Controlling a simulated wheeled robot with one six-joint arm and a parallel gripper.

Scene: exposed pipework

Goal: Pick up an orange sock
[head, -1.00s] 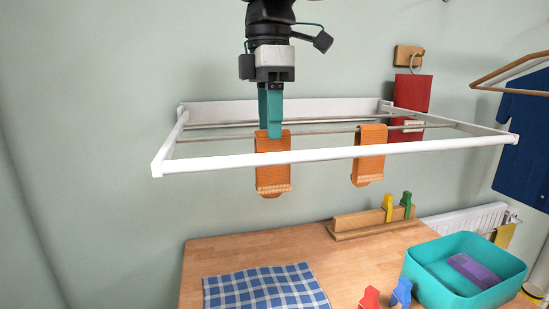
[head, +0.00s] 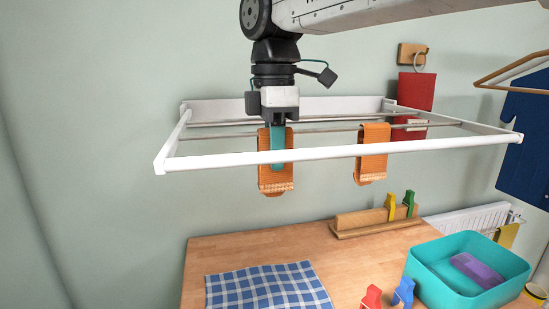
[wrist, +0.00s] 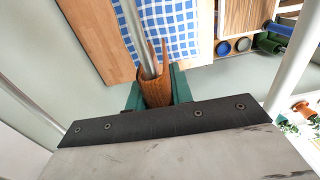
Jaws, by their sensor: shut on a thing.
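Two orange socks hang folded over a rod of the white wall rack (head: 330,152). My gripper (head: 277,160) is at the left orange sock (head: 268,180), pointing down with its teal fingers over the sock's upper part. In the wrist view the teal fingers (wrist: 158,92) are shut on this sock (wrist: 154,90), one on each side, and the sock is still around the metal rod. The right orange sock (head: 373,160) hangs apart on the rod.
Below is a wooden table with a blue checked cloth (head: 266,288), a teal bin (head: 468,290) holding a purple item, and a wooden peg holder (head: 375,221). The rack's white front bar (head: 330,151) crosses before the socks. A red cloth (head: 415,95) hangs behind.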

